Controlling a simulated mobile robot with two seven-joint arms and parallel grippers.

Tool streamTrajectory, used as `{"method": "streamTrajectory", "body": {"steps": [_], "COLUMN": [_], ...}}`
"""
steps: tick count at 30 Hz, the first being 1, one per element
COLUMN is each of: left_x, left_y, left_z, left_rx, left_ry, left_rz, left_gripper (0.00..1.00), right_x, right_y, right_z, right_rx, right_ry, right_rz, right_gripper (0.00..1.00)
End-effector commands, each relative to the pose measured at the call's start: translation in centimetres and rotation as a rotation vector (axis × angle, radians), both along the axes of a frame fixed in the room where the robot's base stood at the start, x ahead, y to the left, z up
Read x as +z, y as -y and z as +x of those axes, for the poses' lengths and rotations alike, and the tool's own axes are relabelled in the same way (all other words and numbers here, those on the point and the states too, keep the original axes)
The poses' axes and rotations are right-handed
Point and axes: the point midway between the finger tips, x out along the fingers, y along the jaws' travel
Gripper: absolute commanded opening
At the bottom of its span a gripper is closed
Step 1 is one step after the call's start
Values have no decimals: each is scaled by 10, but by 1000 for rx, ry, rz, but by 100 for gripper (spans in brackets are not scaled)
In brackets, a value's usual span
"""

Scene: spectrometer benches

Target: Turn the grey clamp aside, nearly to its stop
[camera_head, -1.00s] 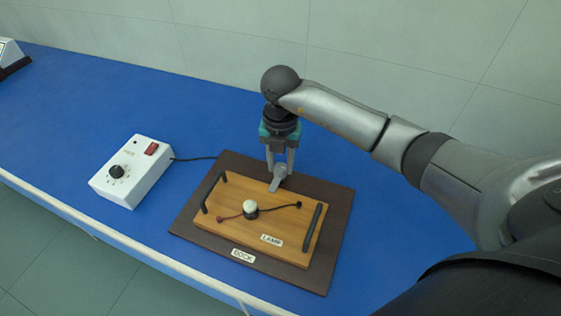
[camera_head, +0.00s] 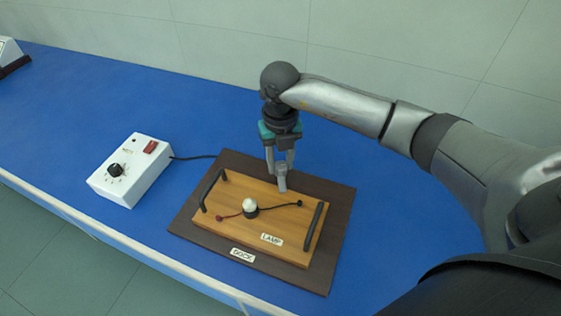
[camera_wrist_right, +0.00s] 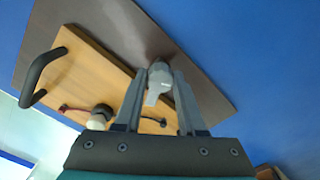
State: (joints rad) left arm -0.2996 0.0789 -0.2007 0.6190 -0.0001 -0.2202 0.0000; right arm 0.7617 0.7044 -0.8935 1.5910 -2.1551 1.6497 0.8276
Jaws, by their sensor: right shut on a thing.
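The grey clamp (camera_head: 282,181) sits at the back edge of the wooden lamp board (camera_head: 285,217). My right gripper (camera_head: 281,172) points down over it and is shut on it. In the right wrist view the clamp (camera_wrist_right: 158,82) shows between the two fingers (camera_wrist_right: 158,100), its narrow end toward the palm. The fingers hide part of its sides. The board carries a small white lamp (camera_head: 250,205) with two leads and lies on the brown dock (camera_head: 335,240). My left gripper is not in view.
A white control box (camera_head: 131,172) with a black knob and red switch stands left of the dock, its cable running behind. Black handles (camera_head: 313,227) rise at the board's two ends.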

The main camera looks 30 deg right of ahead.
Motion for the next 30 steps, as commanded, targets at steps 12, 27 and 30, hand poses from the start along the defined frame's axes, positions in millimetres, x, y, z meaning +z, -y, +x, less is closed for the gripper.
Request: {"method": "streamTrajectory", "body": {"steps": [12, 27, 30], "left_x": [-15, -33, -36], "left_y": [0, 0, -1], "left_z": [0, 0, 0], "left_rx": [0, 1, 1], "left_ry": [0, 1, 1], "left_rz": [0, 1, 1], "left_gripper": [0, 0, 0], "right_x": [0, 0, 0], "right_y": [0, -1, -2], "right_z": [1, 0, 0], "right_rx": [397, 838, 904], "right_ry": [3, 3, 3], "right_rz": [-1, -1, -1], "right_gripper": [0, 0, 0]}}
